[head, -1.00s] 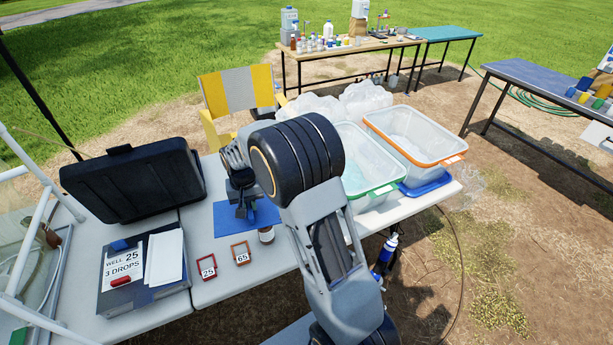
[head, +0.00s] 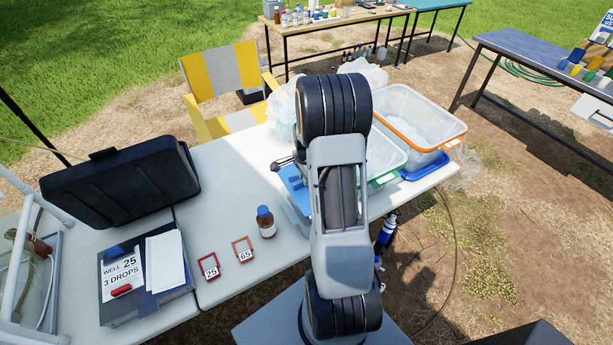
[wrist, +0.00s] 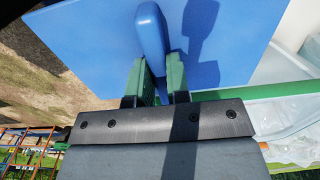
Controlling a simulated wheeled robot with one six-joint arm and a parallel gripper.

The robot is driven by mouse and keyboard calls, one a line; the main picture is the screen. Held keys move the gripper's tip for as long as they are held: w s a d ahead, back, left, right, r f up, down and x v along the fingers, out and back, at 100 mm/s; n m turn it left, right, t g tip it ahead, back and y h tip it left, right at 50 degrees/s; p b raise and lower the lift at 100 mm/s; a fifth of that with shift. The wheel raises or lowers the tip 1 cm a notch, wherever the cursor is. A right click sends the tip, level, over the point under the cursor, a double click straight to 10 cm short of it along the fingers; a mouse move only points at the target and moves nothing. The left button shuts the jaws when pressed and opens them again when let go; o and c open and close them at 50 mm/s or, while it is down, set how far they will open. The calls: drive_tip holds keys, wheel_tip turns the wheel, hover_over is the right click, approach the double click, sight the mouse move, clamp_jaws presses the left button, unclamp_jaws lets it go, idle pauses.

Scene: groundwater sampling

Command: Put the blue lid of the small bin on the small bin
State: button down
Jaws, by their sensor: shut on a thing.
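My gripper (wrist: 160,76) is shut on the upright handle of the blue lid (wrist: 235,40), and its green fingers pinch the handle from both sides. In the head view the lid (head: 292,182) shows only in part to the left of my arm, at the table's near edge. Below it is a pale, clear-walled shape (head: 295,215), maybe the small bin, mostly hidden by the lid and my arm. I cannot tell whether the lid touches it.
A green-rimmed clear bin (head: 388,178) and an orange-rimmed clear bin (head: 425,135) stand to the right, with a blue piece (head: 425,168) by them. A brown bottle (head: 266,222) stands close on the left. A black case (head: 120,187) sits further left.

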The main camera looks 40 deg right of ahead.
idle(0.4)
wheel_tip(320, 180, down, 7)
drive_tip(key=b, duration=0.5)
drive_tip(key=shift+r+b, duration=0.15)
drive_tip(key=shift+b, duration=0.2)
drive_tip(key=shift+a+f+b, duration=0.1)
drive_tip(key=shift+f+b, duration=1)
drive_tip(key=shift+f, duration=0.05)
idle(0.9)
drive_tip(key=c, duration=1)
unclamp_jaws()
wheel_tip(320, 180, up, 14)
drive_tip(key=shift+f+b, duration=0.1)
drive_tip(key=shift+b, duration=0.25)
